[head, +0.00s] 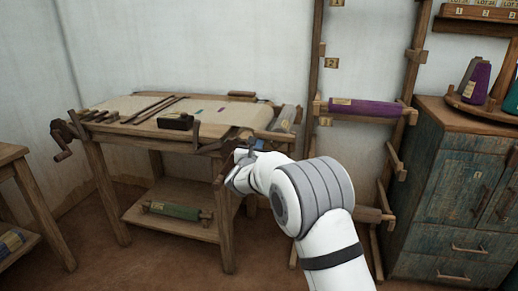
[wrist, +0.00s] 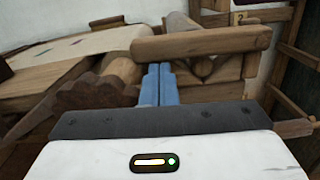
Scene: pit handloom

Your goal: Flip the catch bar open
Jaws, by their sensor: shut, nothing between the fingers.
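A thick wooden bar with a rounded end (wrist: 205,42), which looks like the catch bar, lies almost level across the wrist view. My gripper's blue fingers (wrist: 155,80) are pressed together and empty, with their tips just below the bar's left part in that view. I cannot tell whether they touch it. A toothed wooden wheel (wrist: 85,95) is left of the fingers. In the head view my gripper (head: 260,145) is at the right front corner of the loom (head: 122,135). My arm and gripper hide much of that corner there.
Sticks and a dark block (head: 176,122) lie on the loom's pale cloth. A rack with a purple roll (head: 362,107) stands right of the loom, beside a blue-green cabinet (head: 455,190). A green roll (head: 175,210) lies on the loom's lower shelf. Bare floor shows in front.

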